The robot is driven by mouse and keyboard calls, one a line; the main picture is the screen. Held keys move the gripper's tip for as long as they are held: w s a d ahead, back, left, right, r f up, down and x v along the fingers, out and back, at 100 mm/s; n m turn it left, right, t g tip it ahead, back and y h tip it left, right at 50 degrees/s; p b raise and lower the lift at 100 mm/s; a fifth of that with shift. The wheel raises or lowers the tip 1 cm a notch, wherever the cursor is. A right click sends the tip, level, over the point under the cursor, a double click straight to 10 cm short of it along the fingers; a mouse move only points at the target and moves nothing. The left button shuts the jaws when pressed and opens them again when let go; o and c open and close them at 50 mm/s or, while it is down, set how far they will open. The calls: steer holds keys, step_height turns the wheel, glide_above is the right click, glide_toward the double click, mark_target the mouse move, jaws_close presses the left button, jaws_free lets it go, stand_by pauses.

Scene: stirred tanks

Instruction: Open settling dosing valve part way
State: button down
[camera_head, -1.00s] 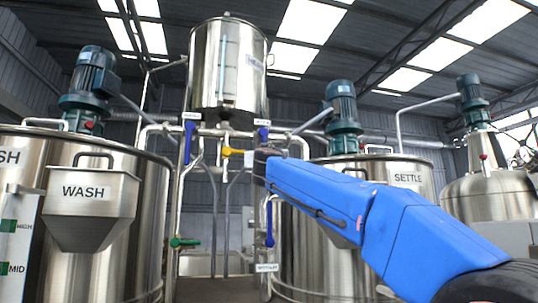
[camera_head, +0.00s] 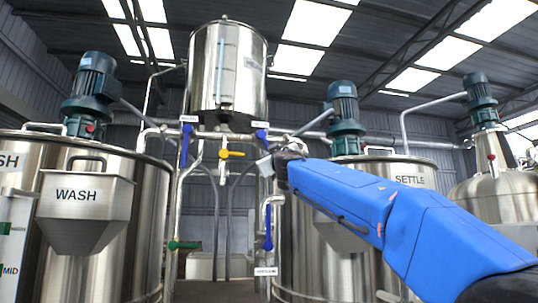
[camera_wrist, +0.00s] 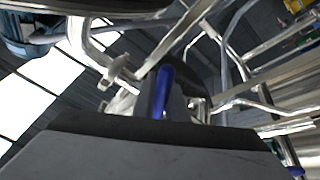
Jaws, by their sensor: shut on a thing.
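The blue handle of the upper right valve (camera_head: 262,138) sits under the tank in the middle, below a small white label too small to read for certain. It leans down to the right in the head view. My gripper (camera_head: 268,160) is at its lower end. In the wrist view the blue handle (camera_wrist: 163,88) stands between the dark jaws of my gripper (camera_wrist: 165,108), which is shut on it. The jaws hide the handle's lower part. The steel tank marked SETTLE (camera_head: 410,180) stands to the right, partly behind my arm.
A yellow handle (camera_head: 231,153) is close on the left, with another blue handle (camera_head: 186,145) beyond it. A lower blue handle (camera_head: 268,228) and a green handle (camera_head: 184,245) are below. Steel pipes surround the gripper. The WASH tank (camera_head: 120,240) stands left.

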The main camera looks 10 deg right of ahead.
steer(key=c, duration=1.8)
jaws_free()
steer(key=shift+o, duration=0.2)
